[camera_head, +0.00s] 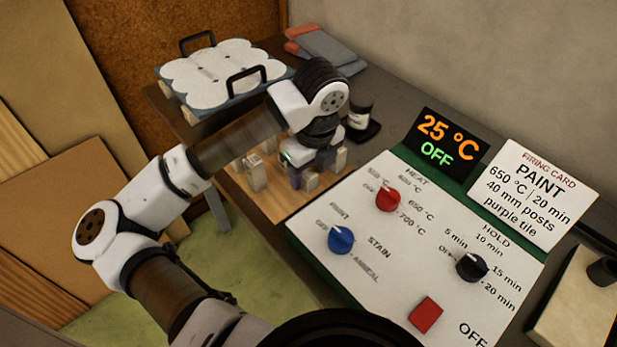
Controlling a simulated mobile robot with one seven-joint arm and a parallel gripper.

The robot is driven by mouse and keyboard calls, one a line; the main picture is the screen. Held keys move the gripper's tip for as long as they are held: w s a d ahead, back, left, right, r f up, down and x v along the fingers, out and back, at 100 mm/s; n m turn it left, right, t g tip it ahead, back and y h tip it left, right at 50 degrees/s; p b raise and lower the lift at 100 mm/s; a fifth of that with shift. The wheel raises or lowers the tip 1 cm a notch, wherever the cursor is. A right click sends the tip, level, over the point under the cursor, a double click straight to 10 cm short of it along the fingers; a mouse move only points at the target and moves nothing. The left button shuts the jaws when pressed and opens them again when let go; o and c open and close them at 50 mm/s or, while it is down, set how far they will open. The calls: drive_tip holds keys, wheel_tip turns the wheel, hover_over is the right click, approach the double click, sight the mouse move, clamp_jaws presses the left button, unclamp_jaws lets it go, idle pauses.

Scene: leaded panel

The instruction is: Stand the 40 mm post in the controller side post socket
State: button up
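Several pale posts stand on a wooden board (283,205) left of the controller (345,275); one post (255,173) is at the board's left and another (311,181) is near its front. I cannot tell which is the 40 mm one. My gripper (315,166) is low over the board's right part, among the posts. My wrist hides its fingertips, so I cannot see whether it is open or holds a post. A small purple patch (296,180) shows beside it. The controller side post socket cannot be made out.
The controller has red, blue and black knobs and a red button (425,314). Its display (443,140) reads 25 °C OFF. A firing card (532,193) stands beside it.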

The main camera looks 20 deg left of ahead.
sight(309, 175)
drive_tip(key=c, duration=1)
drive_tip(key=shift+r, duration=0.15)
wheel_tip(309, 175, up, 20)
drive_tip(key=b, duration=0.2)
drive_tip(key=shift+b, duration=0.3)
